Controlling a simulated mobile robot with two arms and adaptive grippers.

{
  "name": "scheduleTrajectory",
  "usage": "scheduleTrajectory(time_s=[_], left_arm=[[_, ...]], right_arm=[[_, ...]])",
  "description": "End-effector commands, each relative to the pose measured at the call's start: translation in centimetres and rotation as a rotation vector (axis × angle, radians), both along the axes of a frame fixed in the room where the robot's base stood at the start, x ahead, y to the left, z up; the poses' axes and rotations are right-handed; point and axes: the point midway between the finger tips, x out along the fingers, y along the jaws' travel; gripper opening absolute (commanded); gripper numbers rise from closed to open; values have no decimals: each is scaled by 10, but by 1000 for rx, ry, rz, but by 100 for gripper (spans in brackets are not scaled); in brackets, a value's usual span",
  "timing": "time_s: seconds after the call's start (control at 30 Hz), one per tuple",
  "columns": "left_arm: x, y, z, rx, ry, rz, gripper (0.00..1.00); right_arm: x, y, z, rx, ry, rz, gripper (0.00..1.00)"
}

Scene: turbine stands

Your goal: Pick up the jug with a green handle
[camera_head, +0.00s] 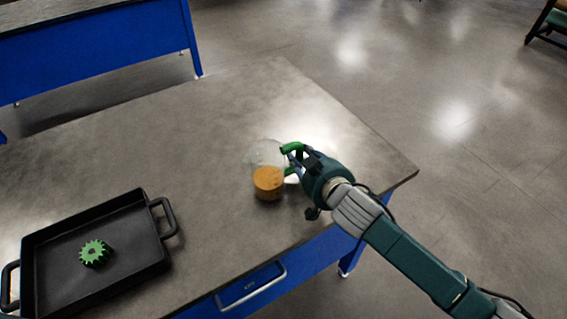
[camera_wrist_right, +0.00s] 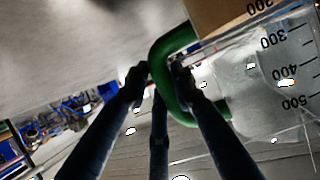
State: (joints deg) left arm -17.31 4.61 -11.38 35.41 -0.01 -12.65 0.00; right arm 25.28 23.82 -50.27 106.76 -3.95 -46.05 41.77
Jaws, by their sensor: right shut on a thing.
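The jug (camera_head: 268,182) is clear, with a green handle (camera_head: 293,148) and orange-brown contents in its lower part. It is upright at the table's right part; I cannot tell whether its base touches the table. My right gripper (camera_head: 296,166) is at the handle, on the jug's right side. In the right wrist view its dark fingers (camera_wrist_right: 160,78) are shut on the green handle (camera_wrist_right: 172,82), and the jug's clear wall (camera_wrist_right: 275,75) with black volume marks is to the right. My left gripper is not in view.
The table (camera_head: 200,130) has a grey top and blue sides, with a drawer handle at the front. A black tray (camera_head: 38,240) with a green gear (camera_head: 95,252) lies at the left. The tabletop between tray and jug is clear. Another blue table (camera_head: 100,58) stands behind.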

Motion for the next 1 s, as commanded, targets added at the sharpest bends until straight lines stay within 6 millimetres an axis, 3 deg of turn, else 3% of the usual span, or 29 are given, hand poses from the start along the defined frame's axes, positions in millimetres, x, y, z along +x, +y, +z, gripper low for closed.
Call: scheduleTrajectory(time_s=[0.17, 0.33, 0.7, 1.0], left_arm=[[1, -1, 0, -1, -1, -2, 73], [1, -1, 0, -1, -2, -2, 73], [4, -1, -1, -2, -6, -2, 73], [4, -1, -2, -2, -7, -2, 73]], right_arm=[[0, 0, 9, 1, -2, 0, 0], [0, 0, 33, 2, -4, 1, 0], [1, 1, 137, 5, -9, 2, 0], [1, 0, 191, 2, -4, 0, 0]])
